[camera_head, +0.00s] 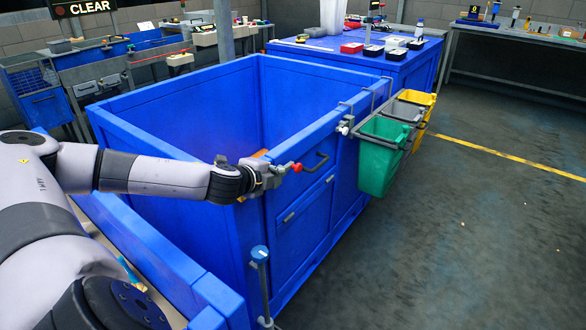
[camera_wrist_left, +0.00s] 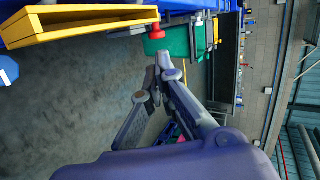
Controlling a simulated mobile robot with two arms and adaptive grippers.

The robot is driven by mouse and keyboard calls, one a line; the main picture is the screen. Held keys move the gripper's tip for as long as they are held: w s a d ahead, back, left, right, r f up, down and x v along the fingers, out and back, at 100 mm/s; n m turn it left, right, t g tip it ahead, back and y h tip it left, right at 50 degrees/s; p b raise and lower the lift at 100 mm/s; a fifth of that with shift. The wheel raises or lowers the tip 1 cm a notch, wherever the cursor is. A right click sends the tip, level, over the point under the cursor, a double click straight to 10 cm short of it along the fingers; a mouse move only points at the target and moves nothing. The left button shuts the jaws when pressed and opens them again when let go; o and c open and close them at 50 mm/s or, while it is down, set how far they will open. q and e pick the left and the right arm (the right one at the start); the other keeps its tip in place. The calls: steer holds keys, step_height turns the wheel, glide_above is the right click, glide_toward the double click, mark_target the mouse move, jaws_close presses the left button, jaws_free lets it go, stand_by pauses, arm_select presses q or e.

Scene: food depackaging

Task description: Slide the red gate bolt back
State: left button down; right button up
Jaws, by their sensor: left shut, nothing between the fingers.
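The red bolt knob (camera_head: 297,168) shows at the near top corner of the large blue bin's front side. My left gripper (camera_head: 281,170) reaches over that corner from the left, its fingers shut and empty, with the tips just left of the knob. In the left wrist view the red knob (camera_wrist_left: 157,31) lies just beyond the closed fingertips (camera_wrist_left: 163,62). I cannot tell whether they touch it. The rest of the bolt is mostly hidden behind the gripper. My right gripper is in neither view.
A black handle (camera_head: 317,162) sits on the blue panel right of the knob. Green (camera_head: 381,155), grey and yellow bins hang farther right. A blue-capped post (camera_head: 259,254) stands in front. An orange-yellow piece (camera_wrist_left: 80,27) is at upper left in the wrist view.

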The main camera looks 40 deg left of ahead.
arm_select(q)
steer(key=p, duration=0.2)
glide_toward(297, 167)
steer(key=x, duration=0.5)
steer(key=shift+w+a, duration=0.1)
steer(key=shift+w, duration=0.05)
steer(key=shift+x, duration=0.9)
